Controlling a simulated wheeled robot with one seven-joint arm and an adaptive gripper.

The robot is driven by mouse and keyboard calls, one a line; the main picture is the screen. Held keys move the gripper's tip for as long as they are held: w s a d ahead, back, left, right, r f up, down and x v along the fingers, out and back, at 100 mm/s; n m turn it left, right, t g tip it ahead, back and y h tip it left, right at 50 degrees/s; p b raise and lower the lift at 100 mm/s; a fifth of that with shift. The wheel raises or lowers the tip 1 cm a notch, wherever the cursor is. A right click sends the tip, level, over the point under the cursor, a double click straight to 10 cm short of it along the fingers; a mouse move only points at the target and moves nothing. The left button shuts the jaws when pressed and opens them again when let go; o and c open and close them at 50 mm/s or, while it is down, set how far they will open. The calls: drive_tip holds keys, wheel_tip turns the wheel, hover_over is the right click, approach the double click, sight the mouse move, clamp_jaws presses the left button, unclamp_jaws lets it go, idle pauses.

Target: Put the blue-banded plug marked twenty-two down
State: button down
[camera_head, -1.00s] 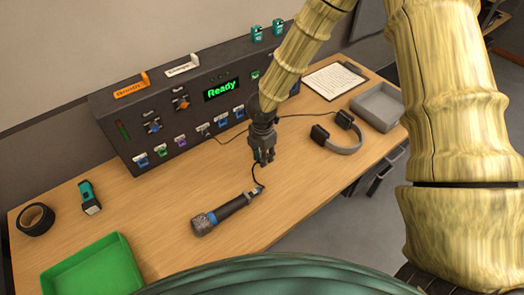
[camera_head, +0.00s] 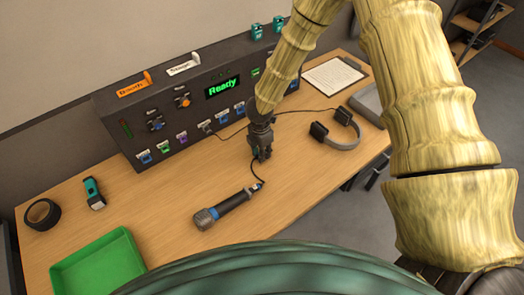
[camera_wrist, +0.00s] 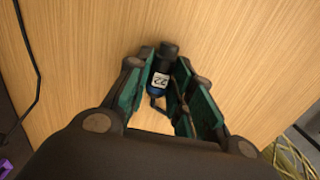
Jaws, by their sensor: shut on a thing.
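The plug (camera_wrist: 161,78) shows in the wrist view as a dark cylinder with a white label reading 22 and a blue band. It sits between the green-padded fingers of my gripper (camera_wrist: 162,70), which is shut on it. In the head view my gripper (camera_head: 262,154) points down over the wooden table (camera_head: 180,190), in front of the fader panel. The plug is too small and covered to make out there. Whether the plug touches the table I cannot tell.
A microphone (camera_head: 227,208) lies just in front of my gripper, with a dark cord near it. Headphones (camera_head: 340,135) lie to the right. The fader panel (camera_head: 190,105) stands behind. Bare table lies between.

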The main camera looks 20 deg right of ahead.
drive_tip(key=shift+f, duration=0.1)
drive_tip(key=shift+f+b, duration=0.25)
drive_tip(key=shift+b, duration=0.15)
drive_tip(key=c, duration=1.2)
unclamp_jaws()
drive_tip(key=shift+c, duration=0.2)
drive_tip(key=shift+r, duration=0.1)
drive_tip(key=shift+r+p, duration=0.45)
drive_tip(key=shift+p, duration=0.15)
drive_tip(key=shift+w+r+b, duration=0.1)
drive_tip(key=shift+r+b, duration=0.15)
drive_tip(key=shift+b, duration=0.2)
wheel_tip(320, 180, up, 11)
drive_tip(key=b, duration=0.2)
drive_tip(key=shift+s+a+b, duration=0.2)
drive_tip(key=shift+s+b, duration=0.05)
drive_tip(key=shift+b, duration=0.05)
drive_tip(key=shift+r, duration=0.1)
